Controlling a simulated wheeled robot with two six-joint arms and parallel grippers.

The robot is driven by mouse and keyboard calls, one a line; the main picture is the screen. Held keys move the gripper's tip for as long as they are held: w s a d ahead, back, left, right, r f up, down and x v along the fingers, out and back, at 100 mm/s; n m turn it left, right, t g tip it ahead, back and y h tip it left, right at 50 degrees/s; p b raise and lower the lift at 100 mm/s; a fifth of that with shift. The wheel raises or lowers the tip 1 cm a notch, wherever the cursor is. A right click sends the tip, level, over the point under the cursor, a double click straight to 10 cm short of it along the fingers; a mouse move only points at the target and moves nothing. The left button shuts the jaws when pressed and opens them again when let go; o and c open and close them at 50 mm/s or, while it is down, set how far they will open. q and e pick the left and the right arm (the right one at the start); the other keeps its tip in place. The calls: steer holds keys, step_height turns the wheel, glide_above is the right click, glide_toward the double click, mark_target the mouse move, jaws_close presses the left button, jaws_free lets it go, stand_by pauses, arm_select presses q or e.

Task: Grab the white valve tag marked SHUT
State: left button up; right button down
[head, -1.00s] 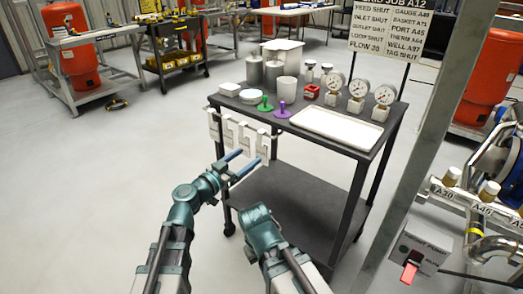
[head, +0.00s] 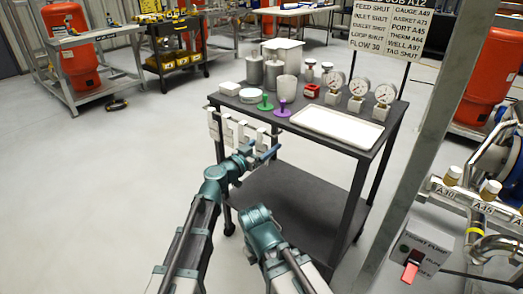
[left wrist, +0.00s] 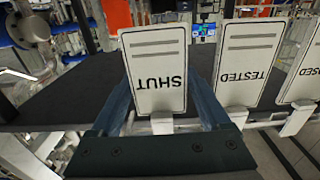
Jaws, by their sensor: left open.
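The white SHUT tag (left wrist: 157,65) fills the middle of the left wrist view, its lettering upside down. It stands on a small white peg or clip below it. My left gripper (left wrist: 160,92) is open, with one blue finger on each side of the SHUT tag. In the head view my left gripper (head: 262,150) is at the right end of the row of hanging white tags, and the lettering is too small to read there. The TESTED tag (left wrist: 248,63) is just right of the right finger. My right arm shows in the head view, but its gripper does not.
Another tag (left wrist: 308,68) is cut off at the right edge of the wrist view. The dark cart (head: 340,152) carries a white tray (head: 337,128), gauges (head: 358,92), canisters and green and purple handled pieces. A post stands at right.

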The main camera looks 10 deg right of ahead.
arm_select(q)
steer(key=shift+w+d, duration=0.45)
steer(key=c, duration=1.1)
steer(key=shift+a+r, duration=0.1)
steer(key=shift+r, duration=0.05)
arm_select(e)
steer(key=shift+r, duration=0.1)
